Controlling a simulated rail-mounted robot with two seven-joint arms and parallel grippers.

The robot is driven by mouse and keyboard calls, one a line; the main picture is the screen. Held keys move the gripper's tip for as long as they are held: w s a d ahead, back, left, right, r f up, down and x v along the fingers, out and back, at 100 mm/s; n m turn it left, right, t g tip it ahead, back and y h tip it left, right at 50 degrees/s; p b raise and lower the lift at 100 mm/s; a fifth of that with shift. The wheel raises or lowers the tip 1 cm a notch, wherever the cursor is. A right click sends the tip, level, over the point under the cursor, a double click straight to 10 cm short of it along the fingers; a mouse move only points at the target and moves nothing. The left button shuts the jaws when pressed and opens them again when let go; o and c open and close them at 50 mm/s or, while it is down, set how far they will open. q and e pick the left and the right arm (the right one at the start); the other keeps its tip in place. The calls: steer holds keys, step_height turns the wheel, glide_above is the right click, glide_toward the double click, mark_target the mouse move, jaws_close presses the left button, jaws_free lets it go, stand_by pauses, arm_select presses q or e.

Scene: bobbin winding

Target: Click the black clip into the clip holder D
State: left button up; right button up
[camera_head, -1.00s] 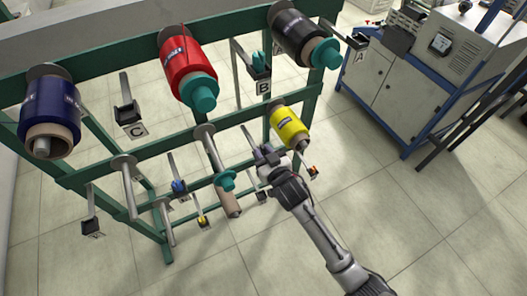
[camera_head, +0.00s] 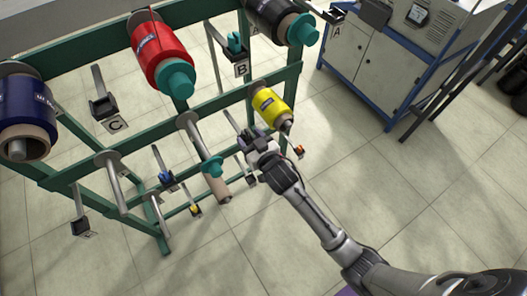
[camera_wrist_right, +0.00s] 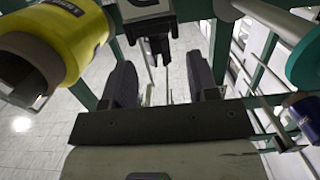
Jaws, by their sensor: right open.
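My right gripper (camera_head: 257,142) is open in front of the green rack, just below and left of the yellow spool. In the right wrist view its two dark fingers (camera_wrist_right: 162,80) are spread with nothing between their tips. A black two-pronged piece (camera_wrist_right: 159,44) hangs ahead of that gap, under a pale plate with a dark mark; it looks like a clip in a holder, but I cannot tell for sure. A dark holder (camera_head: 80,226) with a small label is at the lower left; I cannot read its letter. No D is legible. My left gripper is out of view.
The yellow spool (camera_head: 271,106) is close to my right gripper. A blue-framed cabinet (camera_head: 375,75) stands at upper right.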

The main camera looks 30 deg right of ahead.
steer(key=s+r+p, duration=0.2)
steer(key=s, duration=1)
steer(key=shift+s+d, duration=0.15)
steer(key=shift+d, duration=0.3)
